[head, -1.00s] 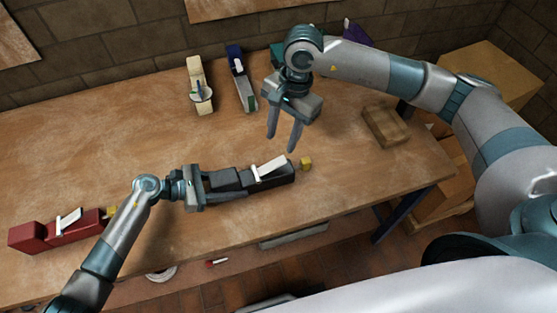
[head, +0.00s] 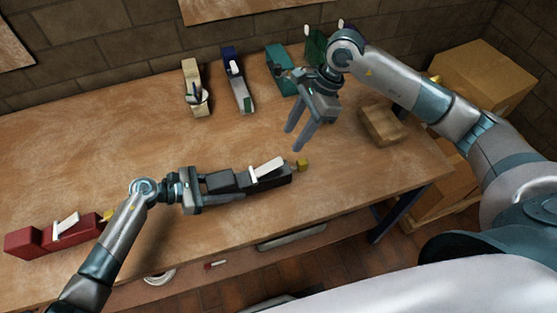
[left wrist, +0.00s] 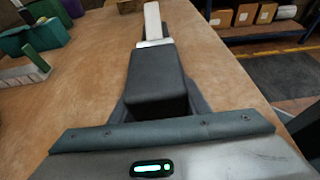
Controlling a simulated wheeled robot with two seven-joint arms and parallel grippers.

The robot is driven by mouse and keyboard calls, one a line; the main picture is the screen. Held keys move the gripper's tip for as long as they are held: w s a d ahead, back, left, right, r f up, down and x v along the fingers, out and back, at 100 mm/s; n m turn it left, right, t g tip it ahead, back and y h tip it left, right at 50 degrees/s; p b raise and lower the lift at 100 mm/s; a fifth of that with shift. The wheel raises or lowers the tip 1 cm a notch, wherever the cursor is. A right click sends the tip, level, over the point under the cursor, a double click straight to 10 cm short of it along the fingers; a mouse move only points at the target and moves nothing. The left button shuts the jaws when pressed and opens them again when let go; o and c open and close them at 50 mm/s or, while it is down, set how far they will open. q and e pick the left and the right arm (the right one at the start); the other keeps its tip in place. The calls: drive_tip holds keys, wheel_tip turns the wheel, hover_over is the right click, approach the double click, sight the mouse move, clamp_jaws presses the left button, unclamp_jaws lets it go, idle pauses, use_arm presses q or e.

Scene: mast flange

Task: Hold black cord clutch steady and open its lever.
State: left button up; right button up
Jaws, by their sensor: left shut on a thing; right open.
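The black cord clutch (head: 226,182) lies on the table, with a white lever (head: 268,168) on its top and a yellow piece (head: 302,165) at its right end. The lever slants up to the right. My left gripper (head: 212,187) is shut on the clutch's left end. In the left wrist view the black body (left wrist: 155,78) sits between the fingers, with the white lever (left wrist: 153,22) beyond it. My right gripper (head: 297,136) is open and empty, above the table behind the clutch's right end, apart from the lever.
A red clutch (head: 60,232) lies at the front left. Cream (head: 194,88), blue (head: 238,80) and teal (head: 281,72) clutches stand along the back. A brown block (head: 382,125) lies at the right. The table (head: 110,150) is clear at middle left.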

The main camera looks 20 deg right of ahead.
sight(279, 160)
drive_tip(key=x, duration=1.2)
clamp_jaws()
